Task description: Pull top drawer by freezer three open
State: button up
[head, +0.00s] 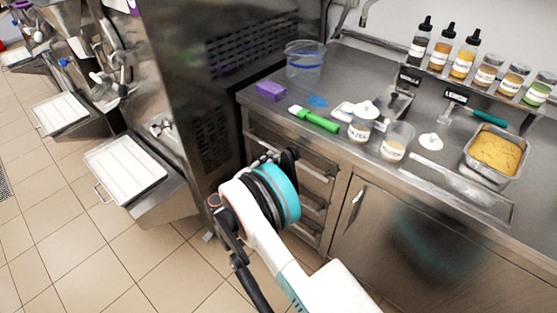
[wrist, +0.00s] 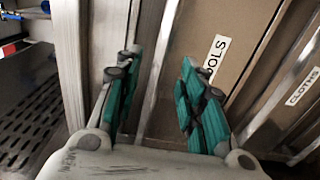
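The top drawer (head: 320,164) is the uppermost of a stack of drawers under the counter, right of the dark freezer, and it looks shut. In the wrist view, turned sideways, a brown drawer front (wrist: 208,30) bears a label ending in "OOLS". A pale metal bar or edge (wrist: 158,75) runs along it. My gripper (wrist: 160,93) is open with green-padded fingers, one on each side of this bar in the picture. I cannot tell whether they touch it. In the head view my gripper (head: 282,160) is at the drawer stack, partly hidden by my wrist.
A "CLOTHS" drawer (wrist: 305,85) lies beside it in the wrist view. The counter (head: 262,105) above holds a purple block (head: 270,91), a green-handled tool (head: 315,119) and jars. The freezer (head: 215,90) stands close on the left. Tiled floor (head: 140,265) is clear at lower left.

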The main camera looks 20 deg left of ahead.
aim_at(280, 155)
jog(key=shift+b+x, duration=0.55)
jog(key=shift+x, duration=1.85)
grip_shut()
